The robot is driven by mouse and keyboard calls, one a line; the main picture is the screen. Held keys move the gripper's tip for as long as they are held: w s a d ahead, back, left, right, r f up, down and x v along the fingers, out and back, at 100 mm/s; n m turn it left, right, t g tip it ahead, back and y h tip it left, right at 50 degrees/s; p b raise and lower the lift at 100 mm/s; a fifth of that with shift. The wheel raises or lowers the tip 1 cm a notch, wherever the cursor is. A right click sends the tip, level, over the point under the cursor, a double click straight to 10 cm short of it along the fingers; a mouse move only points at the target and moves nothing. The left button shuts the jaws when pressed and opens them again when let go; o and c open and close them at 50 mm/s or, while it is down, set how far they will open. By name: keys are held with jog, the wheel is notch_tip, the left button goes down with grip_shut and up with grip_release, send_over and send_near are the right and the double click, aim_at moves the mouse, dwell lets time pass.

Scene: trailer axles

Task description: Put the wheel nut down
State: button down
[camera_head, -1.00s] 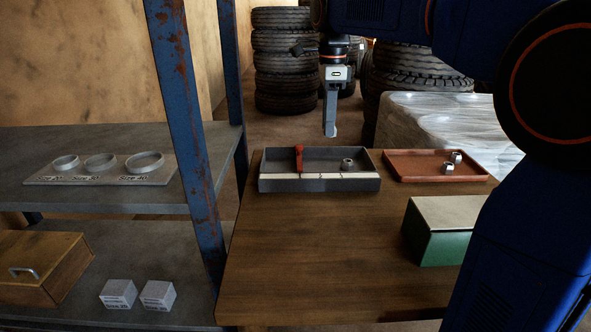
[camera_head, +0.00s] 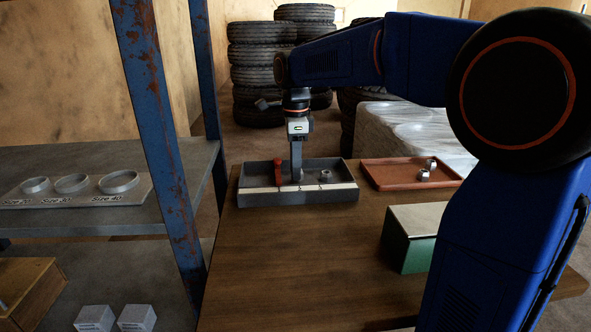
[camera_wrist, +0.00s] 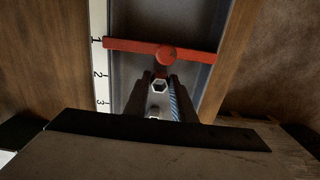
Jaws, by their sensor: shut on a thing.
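My gripper (camera_head: 297,180) points down into a grey tray (camera_head: 340,195) with a pale numbered strip along its front edge. In the wrist view its fingers (camera_wrist: 161,88) are shut on a wheel nut (camera_wrist: 159,86), a small metal hexagon, near the mark 2. I cannot tell whether this nut touches the tray floor. A second nut (camera_head: 326,175) stands in the tray to the right of my gripper; it shows partly in the wrist view (camera_wrist: 153,113). A red crosspiece with a knob (camera_head: 278,170) spans the tray at mark 1, just left of my fingers; it also shows in the wrist view (camera_wrist: 125,46).
An orange-red tray (camera_head: 385,180) with nuts stands to the right. A green box with a tan lid (camera_head: 410,245) stands nearer on the wooden table (camera_head: 290,260). A blue rusty post (camera_head: 160,130) and shelf with rings (camera_head: 75,184) are left. The table's front middle is clear.

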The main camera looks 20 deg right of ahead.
jog(key=shift+f, duration=0.45)
jog(key=shift+f, duration=0.1)
jog(key=c, duration=1.5)
grip_release()
notch_tip(320, 180, up, 12)
jog(key=shift+r, duration=0.15)
